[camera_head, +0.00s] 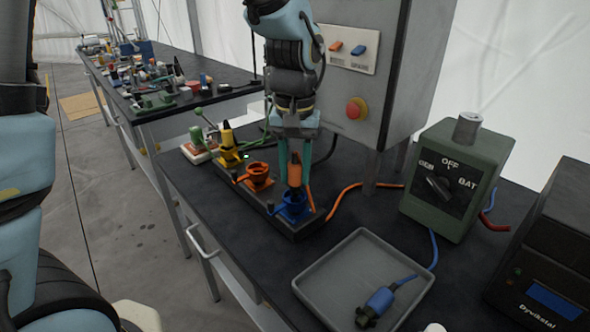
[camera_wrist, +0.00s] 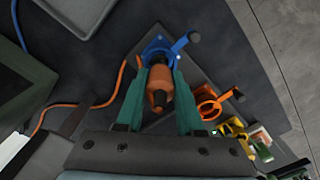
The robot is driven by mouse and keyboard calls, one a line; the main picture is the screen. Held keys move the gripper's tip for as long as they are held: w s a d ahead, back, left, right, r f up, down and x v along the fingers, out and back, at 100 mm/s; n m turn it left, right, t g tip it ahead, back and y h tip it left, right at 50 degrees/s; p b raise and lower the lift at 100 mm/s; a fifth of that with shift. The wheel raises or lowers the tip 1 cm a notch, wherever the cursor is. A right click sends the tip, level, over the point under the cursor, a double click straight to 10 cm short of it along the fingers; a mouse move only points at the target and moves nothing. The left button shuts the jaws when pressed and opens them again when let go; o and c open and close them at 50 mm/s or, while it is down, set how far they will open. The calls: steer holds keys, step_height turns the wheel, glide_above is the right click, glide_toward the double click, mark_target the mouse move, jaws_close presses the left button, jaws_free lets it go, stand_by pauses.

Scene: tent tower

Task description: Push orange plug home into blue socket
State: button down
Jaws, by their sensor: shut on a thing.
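The orange plug (camera_head: 294,170) stands upright between the fingers of my gripper (camera_head: 295,172), which is shut on it. The plug also shows in the wrist view (camera_wrist: 160,88), between the two green fingers. The blue socket (camera_head: 293,207) is directly under the plug, at the near end of a dark block. In the wrist view the blue socket (camera_wrist: 157,50) shows around the plug's far end, with its lever out to the side. The plug's lower end is at the socket's mouth; how deep it sits is hidden.
The orange socket (camera_head: 257,178) is empty beside the blue one. A yellow plug (camera_head: 228,140) stands in the yellow socket behind. A grey tray (camera_head: 335,265) holds a blue plug (camera_head: 377,302). A green switch box (camera_head: 455,180) stands right. An orange cable (camera_head: 345,193) crosses the bench.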

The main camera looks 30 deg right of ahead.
mark_target(294, 152)
steer(key=shift+f+b, duration=0.85)
steer(key=shift+f, duration=0.5)
steer(key=shift+c, duration=2.3)
jaws_free()
steer(key=shift+r, duration=0.15)
step_height(294, 152, up, 11)
steer(key=shift+f+b, duration=0.2)
steer(key=shift+b, duration=0.35)
steer(key=shift+w+a+f, duration=0.1)
